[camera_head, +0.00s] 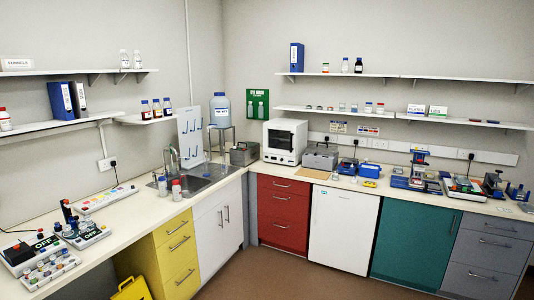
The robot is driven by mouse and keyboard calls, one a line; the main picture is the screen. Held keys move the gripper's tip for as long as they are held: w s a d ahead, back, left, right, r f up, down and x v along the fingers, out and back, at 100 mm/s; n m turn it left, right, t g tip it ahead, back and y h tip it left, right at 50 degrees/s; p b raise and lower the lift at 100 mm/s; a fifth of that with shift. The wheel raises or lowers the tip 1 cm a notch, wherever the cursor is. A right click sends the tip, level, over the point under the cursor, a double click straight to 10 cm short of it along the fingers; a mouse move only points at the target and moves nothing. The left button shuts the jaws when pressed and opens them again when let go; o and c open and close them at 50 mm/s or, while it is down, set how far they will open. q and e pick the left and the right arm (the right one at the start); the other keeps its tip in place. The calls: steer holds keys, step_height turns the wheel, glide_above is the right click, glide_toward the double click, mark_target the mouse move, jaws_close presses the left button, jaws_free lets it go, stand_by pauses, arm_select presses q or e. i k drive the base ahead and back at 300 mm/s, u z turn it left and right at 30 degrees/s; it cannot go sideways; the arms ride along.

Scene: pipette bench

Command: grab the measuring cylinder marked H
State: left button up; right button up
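I cannot make out a measuring cylinder marked H anywhere in the camera_head view. A white upright board with small blue items (190,137) stands behind the sink, but its items are too small to identify. No letter H is readable on any vessel. Neither of my grippers is in view.
An L-shaped pale bench runs along both walls. The sink (213,172) is near the corner, with bottles at its left edge. A white oven (285,141) stands right of it. Devices marked OFF (85,235) are at the front left. Brown floor (260,275) is clear.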

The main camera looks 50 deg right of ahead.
mark_target(205, 156)
steer(key=z, duration=2.05)
steer(key=i, duration=1.65)
steer(key=z, duration=0.25)
steer(key=i, duration=1.6)
steer(key=u, duration=1.25)
steer(key=i, duration=0.8)
steer(key=u, duration=0.6)
